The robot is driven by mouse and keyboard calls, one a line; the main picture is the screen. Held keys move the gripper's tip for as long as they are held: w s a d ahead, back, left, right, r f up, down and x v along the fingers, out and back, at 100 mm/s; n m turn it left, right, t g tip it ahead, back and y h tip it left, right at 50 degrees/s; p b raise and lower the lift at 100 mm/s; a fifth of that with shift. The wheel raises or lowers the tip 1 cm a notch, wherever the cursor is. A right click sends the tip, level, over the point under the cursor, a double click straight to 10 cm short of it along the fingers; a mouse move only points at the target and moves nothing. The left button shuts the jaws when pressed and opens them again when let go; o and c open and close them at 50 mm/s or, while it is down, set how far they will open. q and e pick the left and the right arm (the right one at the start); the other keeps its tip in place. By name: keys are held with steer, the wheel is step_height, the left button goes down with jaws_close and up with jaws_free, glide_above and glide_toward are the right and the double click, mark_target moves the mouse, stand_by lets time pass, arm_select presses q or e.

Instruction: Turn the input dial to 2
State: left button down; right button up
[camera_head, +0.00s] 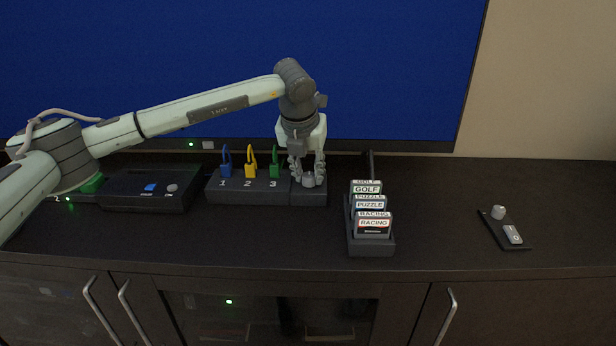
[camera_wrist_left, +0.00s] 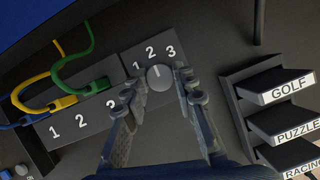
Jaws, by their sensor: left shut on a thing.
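The input dial (camera_head: 308,181) is a grey round knob on a dark box, right of the row of coloured cables. In the left wrist view the dial (camera_wrist_left: 160,77) sits below the numbers 1, 2 and 3 in white; a small pale mark on its face points up, roughly toward the 2. My left gripper (camera_head: 307,175) reaches down from above, its fingers on either side of the dial and shut on it. In the left wrist view the fingers (camera_wrist_left: 156,84) flank the knob, hiding parts of its sides. My right gripper is not in view.
Blue (camera_head: 226,161), yellow (camera_head: 250,162) and green (camera_head: 275,163) cables plug into sockets 1, 2, 3, close left of the gripper. A rack (camera_head: 372,249) of labelled cartridges stands to the right. A console (camera_head: 150,189) is at left, a small panel (camera_head: 508,243) at far right. The screen is behind.

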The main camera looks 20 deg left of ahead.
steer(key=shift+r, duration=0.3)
arm_select(q)
steer(key=c, duration=1.2)
jaws_free()
steer(key=shift+r, duration=0.1)
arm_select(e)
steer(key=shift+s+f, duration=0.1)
arm_select(q)
steer(key=v, duration=1.2)
